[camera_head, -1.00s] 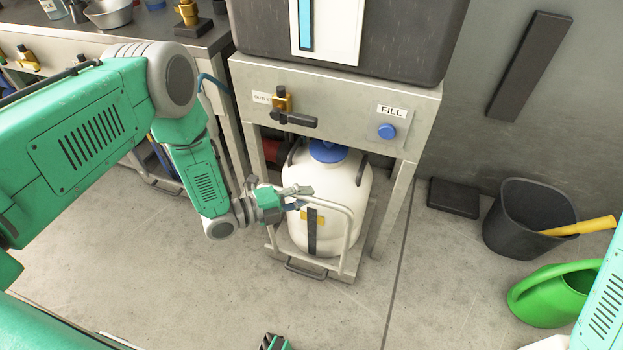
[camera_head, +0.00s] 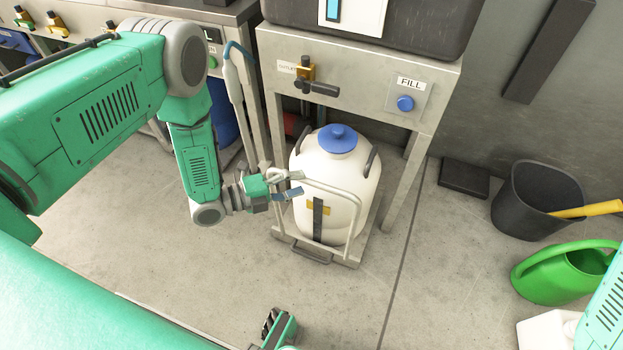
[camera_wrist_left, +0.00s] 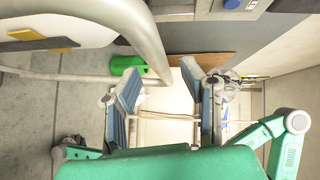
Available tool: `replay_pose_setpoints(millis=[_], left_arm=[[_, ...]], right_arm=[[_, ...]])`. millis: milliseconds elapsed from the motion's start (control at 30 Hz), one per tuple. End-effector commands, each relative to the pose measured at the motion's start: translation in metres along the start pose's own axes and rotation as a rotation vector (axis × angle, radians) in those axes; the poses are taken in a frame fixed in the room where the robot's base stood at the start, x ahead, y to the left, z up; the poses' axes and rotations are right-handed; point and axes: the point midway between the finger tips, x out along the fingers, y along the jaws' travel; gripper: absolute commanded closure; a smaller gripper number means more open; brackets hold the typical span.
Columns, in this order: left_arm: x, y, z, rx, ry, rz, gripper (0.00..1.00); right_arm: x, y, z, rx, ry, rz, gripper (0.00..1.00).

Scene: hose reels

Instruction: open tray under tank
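The tray (camera_head: 349,261) is low under the tank (camera_head: 440,22). It has a dark front handle (camera_head: 311,256) and an upright tube hoop (camera_head: 352,222). A white container (camera_head: 308,165) with a blue lid (camera_head: 337,138) stands on it. My left gripper (camera_head: 290,183) is at the hoop's left side, with its fingers apart. In the left wrist view, the fingers (camera_wrist_left: 165,90) are spread, and a bend of the tube (camera_wrist_left: 145,40) shows at their tips. Whether they touch it, I cannot tell. My right arm shows only at the right edge; its gripper is out of view.
The steel stand (camera_head: 355,65) carries an outlet valve (camera_head: 306,78) and a blue button (camera_head: 405,103). A dark bin (camera_head: 521,205) and green watering can (camera_head: 560,275) are on the right. A workbench (camera_head: 236,14) is at upper left. The floor in front is clear.

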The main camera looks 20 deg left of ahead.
Motion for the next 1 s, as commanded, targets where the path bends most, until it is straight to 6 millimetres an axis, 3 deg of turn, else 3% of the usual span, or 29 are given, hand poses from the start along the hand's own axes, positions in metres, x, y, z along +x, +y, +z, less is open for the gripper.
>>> replay_pose_setpoints(millis=[200, 400, 833, 1000], left_arm=[[-0.045, 0.002, 0.002, -0.003, -0.004, 0.002, 0.64], [-0.067, 0.002, 0.003, -0.002, -0.003, 0.001, 0.64], [-0.072, 0.002, 0.003, -0.02, -0.004, 0.001, 0.64], [-0.079, 0.0, 0.007, -0.25, -0.032, -0.002, 0.64]], right_arm=[[0.0, 0.0, 0.0, 0.0, 0.0, 0.0, 0.6], [0.0, 0.0, 0.0, 0.0, 0.0, 0.0, 0.6], [0.0, 0.0, -0.002, 0.0, -0.002, 0.0, 0.6], [-0.003, 0.0, -0.002, 0.0, -0.002, 0.0, 0.6]])
